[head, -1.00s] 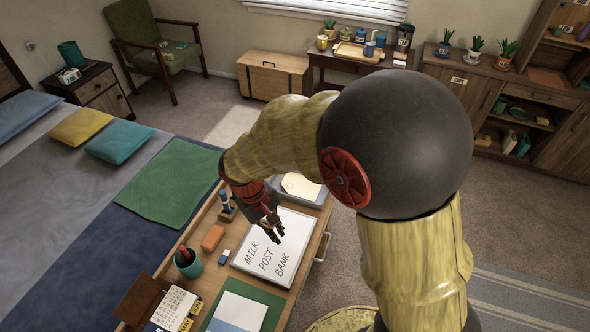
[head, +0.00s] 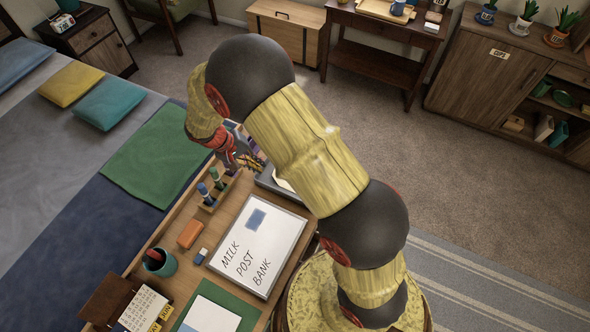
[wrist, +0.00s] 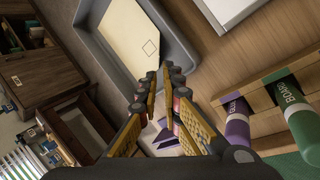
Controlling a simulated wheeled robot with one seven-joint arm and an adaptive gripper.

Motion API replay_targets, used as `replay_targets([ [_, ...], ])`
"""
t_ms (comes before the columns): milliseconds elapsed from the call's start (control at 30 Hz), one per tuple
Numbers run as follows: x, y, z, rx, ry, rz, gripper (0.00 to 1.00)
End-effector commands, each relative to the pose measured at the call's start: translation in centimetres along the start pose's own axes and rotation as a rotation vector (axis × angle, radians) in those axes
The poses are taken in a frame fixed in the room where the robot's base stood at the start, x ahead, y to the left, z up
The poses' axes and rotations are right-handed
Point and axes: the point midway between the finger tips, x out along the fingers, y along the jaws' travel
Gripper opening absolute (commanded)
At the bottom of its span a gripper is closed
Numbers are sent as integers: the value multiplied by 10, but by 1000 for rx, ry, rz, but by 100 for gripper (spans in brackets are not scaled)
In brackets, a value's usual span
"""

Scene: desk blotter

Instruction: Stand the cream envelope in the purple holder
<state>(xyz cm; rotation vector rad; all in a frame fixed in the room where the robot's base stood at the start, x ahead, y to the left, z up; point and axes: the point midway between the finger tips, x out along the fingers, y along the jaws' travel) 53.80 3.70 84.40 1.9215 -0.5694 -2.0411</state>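The cream envelope (wrist: 128,38) lies flat in a grey tray (wrist: 187,62) in the wrist view, with a small square outline on it. In the head view, my arm hides most of the tray (head: 266,181). My gripper (wrist: 161,76) is open, with its fingertips near the envelope's lower end in the picture and nothing clearly held between them. In the head view my gripper (head: 252,162) is over the far part of the desk. A purple and white object (wrist: 166,138), perhaps the purple holder, shows between the fingers, partly hidden by them.
A wooden rack (head: 207,206) holds upright markers beside the tray; a purple marker (wrist: 237,126) and a green one (wrist: 292,105) are close to my gripper's right. A whiteboard (head: 285,238), orange block (head: 189,234) and teal pen cup (head: 160,265) are nearer on the desk.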

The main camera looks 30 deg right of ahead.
Motion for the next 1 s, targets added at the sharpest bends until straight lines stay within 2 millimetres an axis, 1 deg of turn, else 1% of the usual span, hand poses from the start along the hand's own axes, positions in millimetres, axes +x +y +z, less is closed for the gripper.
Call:
replay_targets([
  [167, 0, 1, 0, 57, 2, 3, 7],
  [267, 5, 1, 0, 72, 1, 3, 7],
  [433, 24, 1, 1, 76, -2, 4, 7],
  [633, 38, 1, 2, 74, -1, 3, 7],
  [900, 75, 2, 5, 75, 0, 3, 7],
  [1000, 79, 2, 5, 75, 1, 2, 7],
])
